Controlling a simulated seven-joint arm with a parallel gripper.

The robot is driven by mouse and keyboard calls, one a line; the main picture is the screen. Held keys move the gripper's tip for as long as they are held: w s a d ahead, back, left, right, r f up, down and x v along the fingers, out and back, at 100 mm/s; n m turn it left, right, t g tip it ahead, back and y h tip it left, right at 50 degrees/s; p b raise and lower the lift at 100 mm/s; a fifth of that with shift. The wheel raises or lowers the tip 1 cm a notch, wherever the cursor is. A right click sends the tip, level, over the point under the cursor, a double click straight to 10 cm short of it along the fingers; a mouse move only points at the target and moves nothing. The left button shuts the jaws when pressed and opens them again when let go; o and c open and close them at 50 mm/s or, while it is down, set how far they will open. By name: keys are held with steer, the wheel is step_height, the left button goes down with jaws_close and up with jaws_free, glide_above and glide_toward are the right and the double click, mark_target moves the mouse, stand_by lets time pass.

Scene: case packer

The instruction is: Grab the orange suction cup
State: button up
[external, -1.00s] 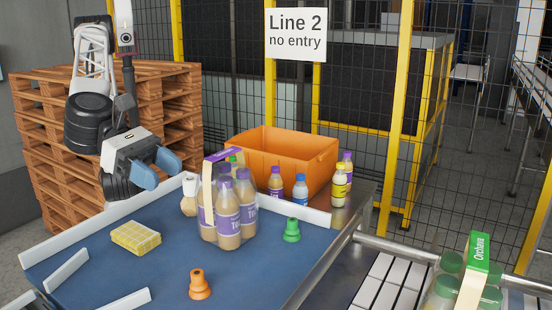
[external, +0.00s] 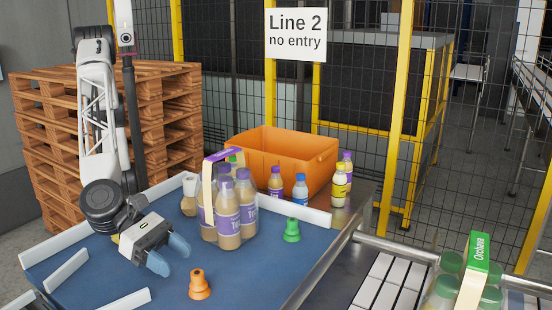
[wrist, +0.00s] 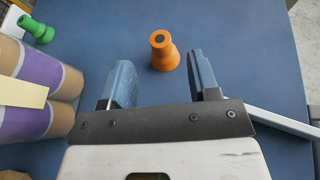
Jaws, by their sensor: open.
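The orange suction cup (external: 199,285) stands upright on the blue table, near its front. In the wrist view the orange suction cup (wrist: 165,51) shows just beyond the fingertips, in line with the gap between them. My gripper (external: 169,257) is low over the table, to the left of the cup and a little behind it in the external view. Its blue fingers are open and empty, and they also show in the wrist view (wrist: 158,70). The cup is apart from both fingers.
A green suction cup (external: 292,230) and a banded bottle pack (external: 228,217) stand farther back on the blue table (external: 120,267). An orange crate (external: 283,152) and loose bottles are behind them. White rails (external: 66,271) lie at the left and front.

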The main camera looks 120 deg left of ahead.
mark_target(200, 274)
steer(key=shift+w, duration=0.1)
steer(key=shift+x, duration=1.2)
steer(key=shift+w, duration=0.1)
steer(key=shift+x, duration=2.55)
steer(key=shift+r, duration=0.15)
steer(key=c, duration=1)
steer(key=shift+r, duration=0.2)
